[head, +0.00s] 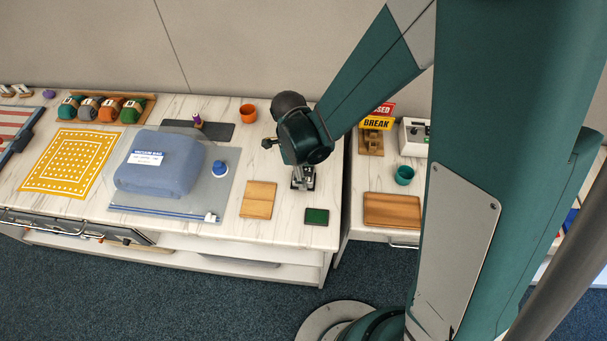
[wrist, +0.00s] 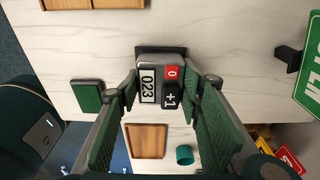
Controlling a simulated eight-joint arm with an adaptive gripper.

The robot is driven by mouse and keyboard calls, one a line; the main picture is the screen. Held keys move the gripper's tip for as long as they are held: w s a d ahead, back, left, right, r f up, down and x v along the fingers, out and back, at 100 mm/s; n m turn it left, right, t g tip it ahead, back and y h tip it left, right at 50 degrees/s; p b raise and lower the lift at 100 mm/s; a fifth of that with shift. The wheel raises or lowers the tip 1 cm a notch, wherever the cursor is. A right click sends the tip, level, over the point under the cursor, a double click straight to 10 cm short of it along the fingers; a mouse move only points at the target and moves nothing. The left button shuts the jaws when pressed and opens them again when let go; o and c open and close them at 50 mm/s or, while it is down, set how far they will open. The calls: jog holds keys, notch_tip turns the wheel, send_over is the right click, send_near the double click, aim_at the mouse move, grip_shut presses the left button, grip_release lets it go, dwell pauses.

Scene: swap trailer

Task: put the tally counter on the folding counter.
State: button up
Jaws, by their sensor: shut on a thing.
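The tally counter (wrist: 147,88) shows in the wrist view with the number 023, a red 0 key and a black +1 key. My gripper (wrist: 161,80) has its two green-padded fingers on either side of it and is shut on it. In the head view my gripper (head: 303,179) points down over the right end of a long marble-topped surface (head: 283,225); the tally counter is mostly hidden there. A second marble top (head: 358,222) lies to the right across a narrow gap. I cannot tell which is the folding counter, or whether the tally counter touches the surface.
Near my gripper are a wooden board (head: 258,199), a green pad (head: 317,216) and an orange cup (head: 248,113). On the right top stand a wooden tray (head: 392,210), a teal cup (head: 404,175) and a sign stand (head: 372,140).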

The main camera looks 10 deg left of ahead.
jog(key=shift+f, duration=0.2)
jog(key=o, duration=1.1)
jog(key=shift+r, duration=0.15)
jog(key=shift+a+r+p, duration=0.2)
jog(key=shift+a+r, duration=0.05)
jog(key=shift+r, duration=1.75)
jog(key=shift+a+r+p, duration=0.2)
jog(key=shift+a+r, duration=0.05)
jog(key=shift+r, duration=1.8)
jog(key=shift+a+r+p, duration=0.2)
jog(key=shift+a+r, duration=0.05)
jog(key=shift+r, duration=1.75)
